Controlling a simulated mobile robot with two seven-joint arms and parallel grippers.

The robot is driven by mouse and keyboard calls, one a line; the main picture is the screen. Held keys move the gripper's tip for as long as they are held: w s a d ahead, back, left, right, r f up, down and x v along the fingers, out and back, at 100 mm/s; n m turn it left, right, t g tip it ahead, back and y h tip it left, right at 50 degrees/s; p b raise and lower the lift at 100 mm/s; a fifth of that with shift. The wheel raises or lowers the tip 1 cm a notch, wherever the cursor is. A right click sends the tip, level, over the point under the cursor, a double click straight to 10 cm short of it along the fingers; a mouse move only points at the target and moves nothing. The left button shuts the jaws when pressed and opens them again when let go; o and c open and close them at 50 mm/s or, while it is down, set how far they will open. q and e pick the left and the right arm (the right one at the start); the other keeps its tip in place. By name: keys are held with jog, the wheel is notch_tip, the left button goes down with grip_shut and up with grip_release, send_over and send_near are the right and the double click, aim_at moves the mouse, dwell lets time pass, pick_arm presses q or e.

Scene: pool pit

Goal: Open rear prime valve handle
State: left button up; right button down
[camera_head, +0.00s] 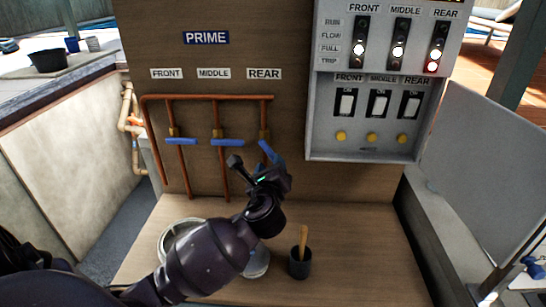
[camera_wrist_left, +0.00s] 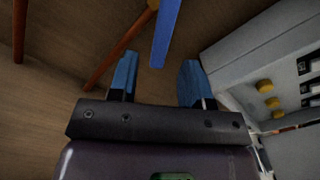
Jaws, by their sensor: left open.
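Under the REAR label, the blue rear prime valve handle (camera_head: 266,148) is tilted and partly hidden by my gripper. The blue front handle (camera_head: 181,141) and middle handle (camera_head: 226,142) lie level across their copper pipes. My left gripper (camera_head: 258,166) is open at the rear handle. In the left wrist view, its blue-padded fingers (camera_wrist_left: 157,74) stand apart. The rear handle (camera_wrist_left: 166,32) reaches down from the top, its lower end between the fingertips in the picture, with gaps on both sides. I cannot tell how deep it sits. My right gripper is not in view.
A grey control box (camera_head: 362,157) with switches and yellow buttons juts out to the right of the valves. On the wooden counter (camera_head: 350,250) are a dark cup (camera_head: 299,264) holding a wooden stick and a round pale container (camera_head: 172,237) partly behind my arm.

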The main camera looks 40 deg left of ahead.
aim_at(272, 157)
pick_arm(q)
jog(key=shift+x, duration=2.45)
jog(key=shift+c, duration=0.2)
grip_shut()
